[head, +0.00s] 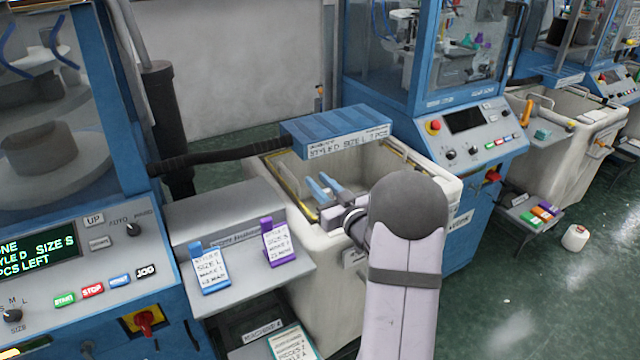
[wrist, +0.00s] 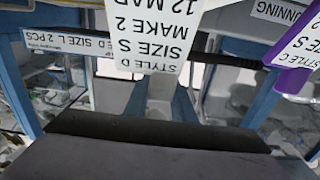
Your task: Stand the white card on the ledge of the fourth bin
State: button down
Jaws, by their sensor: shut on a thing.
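My gripper (head: 326,188) is over the near side of the open pale bin (head: 440,180), with its blue fingers pointing left. In the wrist view the fingers close on a white card (wrist: 155,40), whose print reads upside down: style D, size S, make 2, 12 Mar. The held card is not clear in the head view. Another pale bin (head: 608,115) stands farther right; I cannot tell which bin is the fourth.
A blue-trimmed card (head: 211,268) and a purple-trimmed card (head: 279,241) stand on the grey shelf (head: 250,298) at left. A low stand (head: 520,214) and white container (head: 575,238) are at right.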

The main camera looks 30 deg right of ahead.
jog(key=c, duration=1.5)
grip_release()
jog(key=shift+f, duration=0.1)
jog(key=s+b, duration=0.2)
jog(key=s, duration=1)
